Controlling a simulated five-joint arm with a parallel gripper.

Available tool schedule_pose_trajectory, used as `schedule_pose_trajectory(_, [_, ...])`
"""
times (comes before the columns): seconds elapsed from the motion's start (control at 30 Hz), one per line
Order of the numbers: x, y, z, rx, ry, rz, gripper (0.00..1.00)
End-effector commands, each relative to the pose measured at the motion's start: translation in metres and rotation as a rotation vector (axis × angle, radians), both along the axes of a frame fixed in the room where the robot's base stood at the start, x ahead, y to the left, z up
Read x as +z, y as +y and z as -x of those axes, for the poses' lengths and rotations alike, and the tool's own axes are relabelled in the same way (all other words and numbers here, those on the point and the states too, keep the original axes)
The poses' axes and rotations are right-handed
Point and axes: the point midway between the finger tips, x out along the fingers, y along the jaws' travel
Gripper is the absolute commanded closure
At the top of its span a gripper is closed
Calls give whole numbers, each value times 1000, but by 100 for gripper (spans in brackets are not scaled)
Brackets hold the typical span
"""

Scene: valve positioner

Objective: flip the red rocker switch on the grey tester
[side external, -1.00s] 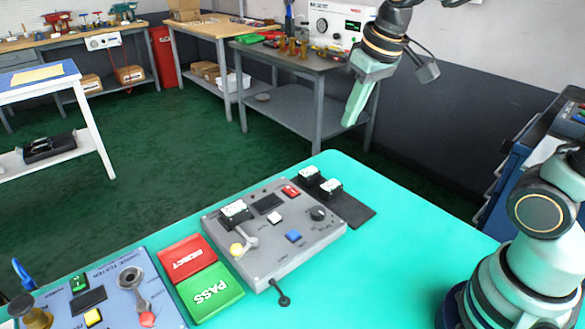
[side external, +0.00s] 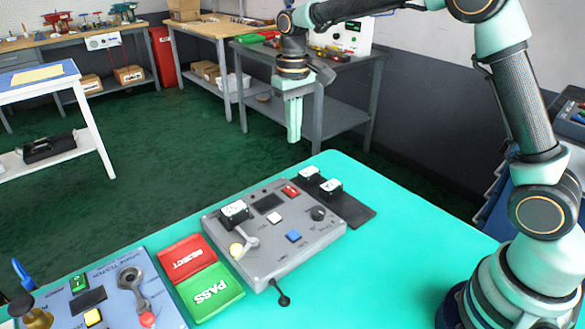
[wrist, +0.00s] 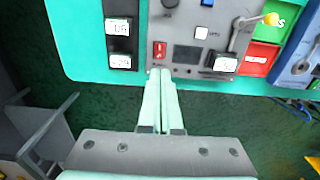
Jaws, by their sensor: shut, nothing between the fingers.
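The grey tester (side external: 270,262) lies on the green table, with its red rocker switch (side external: 290,191) near its far edge. My gripper (side external: 294,140) is shut and empty, pointing down above the far edge of the tester. In the wrist view its two fingers (wrist: 160,72) lie together, their tips overlapping the tester's near edge in the picture. I cannot tell any contact from here.
A blue tester (side external: 118,290) and red REJECT (side external: 187,257) and green PASS (side external: 210,291) trays lie left of the grey tester. A black strip (side external: 352,209) with white-faced modules lies at its right.

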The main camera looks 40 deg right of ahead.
Motion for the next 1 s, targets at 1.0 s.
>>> schedule_pose_trajectory(1.0, [-104,0,1,0,6,0,100])
